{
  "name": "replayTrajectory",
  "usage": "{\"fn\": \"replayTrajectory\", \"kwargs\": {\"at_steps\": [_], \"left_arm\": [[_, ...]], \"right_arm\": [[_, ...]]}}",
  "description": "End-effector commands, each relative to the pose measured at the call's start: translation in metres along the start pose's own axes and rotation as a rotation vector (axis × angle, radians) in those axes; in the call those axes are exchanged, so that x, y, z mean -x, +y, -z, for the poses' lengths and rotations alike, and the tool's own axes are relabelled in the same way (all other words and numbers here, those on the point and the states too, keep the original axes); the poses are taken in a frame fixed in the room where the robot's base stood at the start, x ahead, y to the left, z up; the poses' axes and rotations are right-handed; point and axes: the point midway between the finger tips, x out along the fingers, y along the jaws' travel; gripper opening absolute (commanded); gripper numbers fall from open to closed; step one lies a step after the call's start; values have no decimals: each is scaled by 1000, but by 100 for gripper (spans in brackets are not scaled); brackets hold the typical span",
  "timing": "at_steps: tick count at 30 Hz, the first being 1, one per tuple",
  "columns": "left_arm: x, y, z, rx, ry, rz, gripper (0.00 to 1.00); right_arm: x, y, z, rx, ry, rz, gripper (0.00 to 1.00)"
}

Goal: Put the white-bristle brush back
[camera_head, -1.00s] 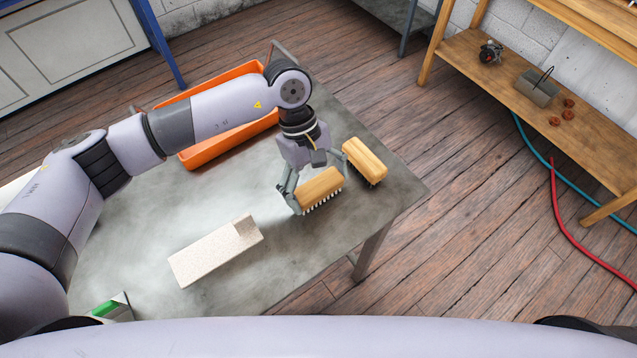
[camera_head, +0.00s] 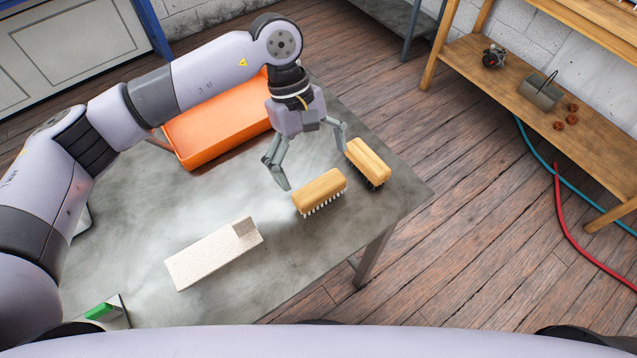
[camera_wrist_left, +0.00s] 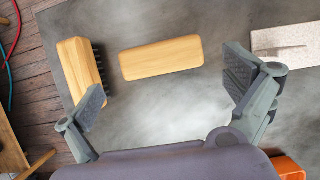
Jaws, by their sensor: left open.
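The white-bristle brush (camera_head: 319,190) has a wooden back and lies bristles down on the grey table, near its right side. Its back (camera_wrist_left: 161,58) shows in the left wrist view, between and beyond the fingers. My left gripper (camera_head: 312,157) is open and empty, above and just behind the brush, apart from it. In the left wrist view the gripper (camera_wrist_left: 165,85) has its fingers spread wide. A second wooden brush (camera_head: 368,160) with dark bristles stands to the right, close to the right finger; it also shows in the left wrist view (camera_wrist_left: 78,75). My right gripper is out of sight.
The table (camera_head: 130,225) has bare room at its left and middle. A pale speckled block (camera_head: 213,255) lies in front. An orange bin (camera_head: 215,128) stands behind the left arm. A green-and-white item (camera_head: 104,310) is at the near left edge. The table's right edge is near the dark-bristle brush.

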Motion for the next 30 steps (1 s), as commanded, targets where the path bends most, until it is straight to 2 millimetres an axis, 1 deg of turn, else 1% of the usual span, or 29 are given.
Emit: {"fn": "replayTrajectory", "kwargs": {"at_steps": [1,3,6,10,15,30], "left_arm": [[9,1,2,0,4,-3,100],[23,1,2,1,3,-2,100],[39,0,1,0,2,-1,100],[53,0,0,1,0,0,100],[58,0,0,1,-1,1,100],[58,0,0,0,-1,1,100]], "right_arm": [[-8,0,-1,0,-1,0,32],[-11,0,-2,0,-1,0,32],[-15,0,-2,0,-1,0,32],[-17,0,-2,0,-1,0,32],[-17,0,-2,0,-1,0,32],[-17,-1,-2,1,-1,0,32]]}}
